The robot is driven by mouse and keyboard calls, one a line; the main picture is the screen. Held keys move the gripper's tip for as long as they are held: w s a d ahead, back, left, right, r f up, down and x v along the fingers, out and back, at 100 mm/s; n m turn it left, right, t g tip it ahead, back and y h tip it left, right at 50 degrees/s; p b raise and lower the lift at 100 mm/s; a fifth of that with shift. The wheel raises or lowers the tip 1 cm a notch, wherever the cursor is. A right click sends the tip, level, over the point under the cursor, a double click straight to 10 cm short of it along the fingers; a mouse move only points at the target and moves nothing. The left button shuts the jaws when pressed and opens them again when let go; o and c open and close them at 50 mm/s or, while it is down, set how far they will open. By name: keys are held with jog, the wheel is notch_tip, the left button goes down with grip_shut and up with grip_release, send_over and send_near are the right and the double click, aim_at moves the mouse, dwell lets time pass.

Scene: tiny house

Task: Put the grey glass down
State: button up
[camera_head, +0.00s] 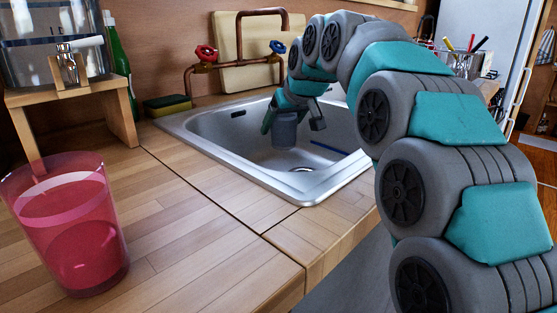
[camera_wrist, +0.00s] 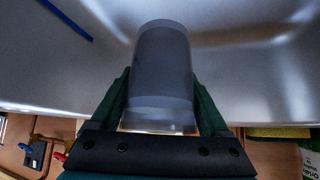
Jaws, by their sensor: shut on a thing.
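The grey glass (camera_head: 285,130) is in the sink (camera_head: 262,192) in the head view, near the basin's back left part. My gripper (camera_head: 294,125) is shut on it, with one finger on each side. In the wrist view the grey glass (camera_wrist: 162,75) fills the middle between the two dark green fingers of my gripper (camera_wrist: 162,105). I cannot tell whether the glass touches the basin floor.
A blue stick (camera_head: 328,147) lies in the sink near the drain (camera_head: 301,169). A red glass (camera_head: 72,225) stands on the wooden counter (camera_head: 190,230) at left. A sponge (camera_head: 167,105), a green bottle (camera_head: 118,60) and copper taps (camera_head: 240,62) are behind. The front counter is clear.

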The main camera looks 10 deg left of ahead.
aim_at(290, 135)
notch_tip(290, 135, down, 6)
jog(key=b, duration=0.2)
jog(key=shift+f+b, duration=0.25)
jog(key=shift+b, duration=0.05)
jog(key=shift+f, duration=0.1)
jog(key=o, duration=1.5)
jog(key=shift+o, duration=0.2)
jog(key=v, duration=1.2)
